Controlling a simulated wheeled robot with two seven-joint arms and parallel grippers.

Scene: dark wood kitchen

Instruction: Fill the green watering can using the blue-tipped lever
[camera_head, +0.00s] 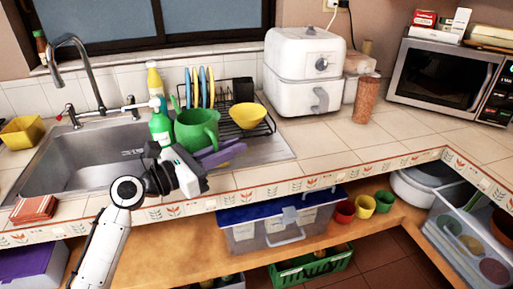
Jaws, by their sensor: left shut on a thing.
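The green watering can (197,131) is at the right side of the sink, in front of the dish rack, and looks upright. My left gripper (194,156) reaches its near lower side and is shut on it; the fingers and the exact grip are partly hidden. The tap (82,62) arches over the metal sink (72,163). Its left lever (67,116) has a red tip. Its right lever (132,103) stands near the soap bottle; its tip colour is too small to tell. My right gripper is not in view.
The dish rack (262,127) holds plates and a yellow bowl (248,115). A purple item (222,155) lies close by the gripper.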

